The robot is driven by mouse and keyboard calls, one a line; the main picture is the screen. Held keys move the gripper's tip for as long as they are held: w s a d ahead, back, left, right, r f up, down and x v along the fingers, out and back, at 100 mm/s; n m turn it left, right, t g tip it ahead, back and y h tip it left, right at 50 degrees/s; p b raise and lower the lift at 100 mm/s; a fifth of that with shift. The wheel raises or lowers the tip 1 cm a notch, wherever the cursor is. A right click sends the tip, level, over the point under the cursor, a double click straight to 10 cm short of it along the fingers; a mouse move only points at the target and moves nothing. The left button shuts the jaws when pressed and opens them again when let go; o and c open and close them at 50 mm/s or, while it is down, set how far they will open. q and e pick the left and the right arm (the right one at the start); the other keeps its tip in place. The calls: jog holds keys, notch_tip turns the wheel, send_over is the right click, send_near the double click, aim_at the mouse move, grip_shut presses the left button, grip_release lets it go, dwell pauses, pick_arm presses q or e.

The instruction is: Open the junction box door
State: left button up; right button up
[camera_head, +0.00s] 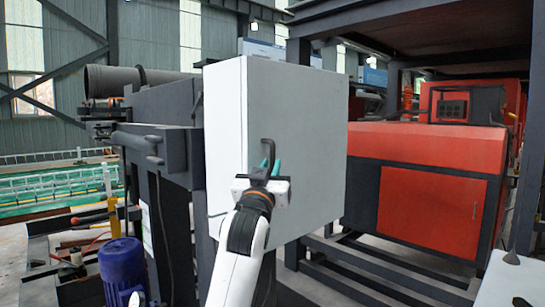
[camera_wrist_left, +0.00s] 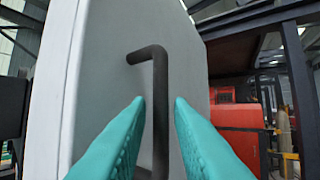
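The junction box is a tall light-grey cabinet, and its wide door (camera_head: 305,130) looks shut in the head view. A dark bent handle (camera_head: 268,146) stands out from the door's lower middle. In the wrist view the handle (camera_wrist_left: 160,95) runs down from a bend at the top. My left gripper (camera_head: 267,170) is at the handle's lower part. Its teal fingers (camera_wrist_left: 160,104) are open, one on each side of the handle bar, with a visible gap on both sides. Whether the bar lies fully between the tips is hard to tell. My right gripper is not in view.
Dark steel posts and beams (camera_head: 165,140) stand close on the left of the box. A red machine (camera_head: 425,190) in a dark frame is behind on the right. A blue motor (camera_head: 122,268) is at the lower left. Some free room shows in front of the door.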

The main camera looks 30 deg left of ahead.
pick_arm(q)
jog(key=shift+x, duration=1.1)
grip_shut()
jog(key=d+b, duration=0.1)
jog(key=d, duration=1.4)
jog(key=shift+s, duration=0.3)
jog(key=shift+a, duration=0.1)
grip_release()
